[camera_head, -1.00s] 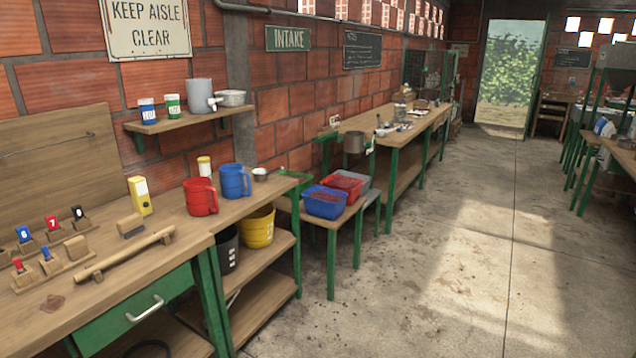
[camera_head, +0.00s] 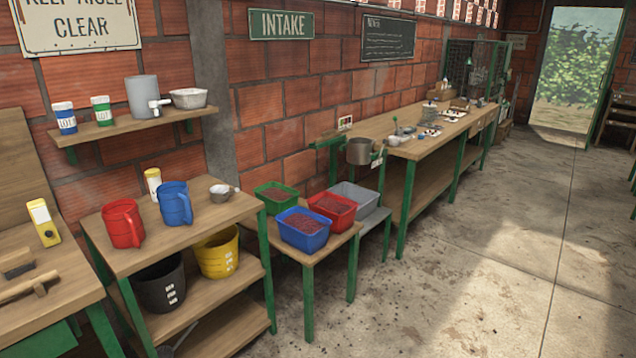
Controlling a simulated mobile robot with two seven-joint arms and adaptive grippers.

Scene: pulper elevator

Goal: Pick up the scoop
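A small grey metal cup-like thing (camera_head: 219,194), which may be the scoop, sits on the wooden shelf table (camera_head: 133,263) near its right back corner. It is to the right of a blue jug (camera_head: 174,204) and a red jug (camera_head: 122,224). It is too small to tell for sure whether it is a scoop. Neither of my grippers shows in the head view.
Blue (camera_head: 303,230), red (camera_head: 331,208) and green (camera_head: 276,196) bins of red fruit stand on a low table beside an empty grey bin (camera_head: 353,196). Yellow (camera_head: 217,254) and black (camera_head: 161,285) buckets sit below the jugs. The floor (camera_head: 470,270) at right is clear.

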